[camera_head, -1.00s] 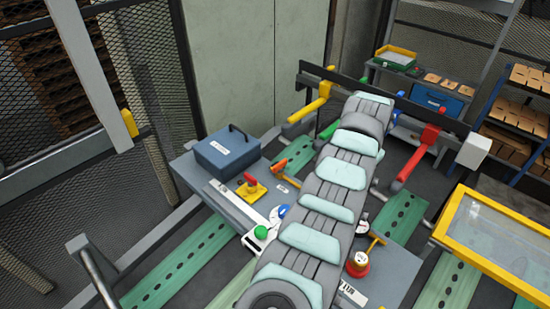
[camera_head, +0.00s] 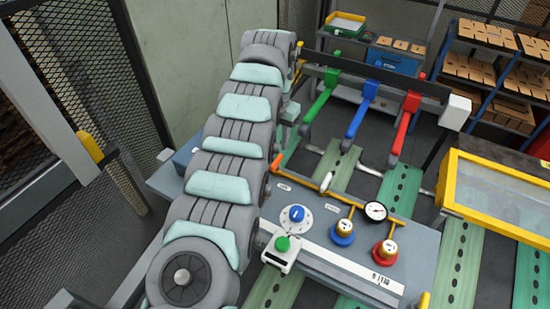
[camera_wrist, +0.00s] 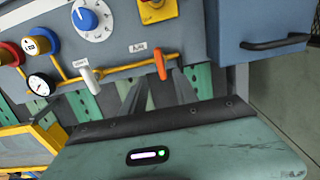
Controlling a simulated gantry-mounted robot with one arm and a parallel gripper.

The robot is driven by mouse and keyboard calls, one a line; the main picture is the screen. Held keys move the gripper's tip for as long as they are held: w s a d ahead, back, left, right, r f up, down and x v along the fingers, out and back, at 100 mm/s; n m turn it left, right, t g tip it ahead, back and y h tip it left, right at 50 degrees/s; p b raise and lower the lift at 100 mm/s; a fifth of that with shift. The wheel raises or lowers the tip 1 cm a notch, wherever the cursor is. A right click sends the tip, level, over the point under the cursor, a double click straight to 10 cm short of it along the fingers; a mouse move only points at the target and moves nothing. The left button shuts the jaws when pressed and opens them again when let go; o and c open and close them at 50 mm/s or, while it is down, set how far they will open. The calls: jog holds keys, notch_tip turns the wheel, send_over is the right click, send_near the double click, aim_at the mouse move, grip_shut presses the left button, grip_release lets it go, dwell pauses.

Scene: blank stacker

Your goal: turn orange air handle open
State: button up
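The orange air handle (camera_head: 278,162) sits at the left end of a yellow pipe on the grey panel, close below my gripper in the head view. In the wrist view the orange handle (camera_wrist: 160,66) stands roughly upright across the pipe, near a small white label. My gripper (camera_wrist: 160,88) shows two dark fingers set apart, pointing toward the handle, with nothing seen between them. The handle appears just beyond the fingertips, and I see no contact. In the head view my gripper's fingers are mostly hidden by the arm.
A white handle (camera_wrist: 90,78) is on the same pipe, near a pressure gauge (camera_head: 375,211). Blue (camera_head: 343,232) and red (camera_head: 385,251) regulators, a blue dial (camera_head: 297,213) and a green button (camera_head: 282,243) are nearby. A blue box (camera_wrist: 258,35) stands right in the wrist view.

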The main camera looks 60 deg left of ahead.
aim_at(276, 160)
notch_tip(276, 160, down, 7)
jog(key=shift+d+p, duration=0.1)
jog(key=shift+p, duration=1)
jog(key=shift+f, duration=0.6)
jog(key=shift+c, duration=0.4)
grip_shut()
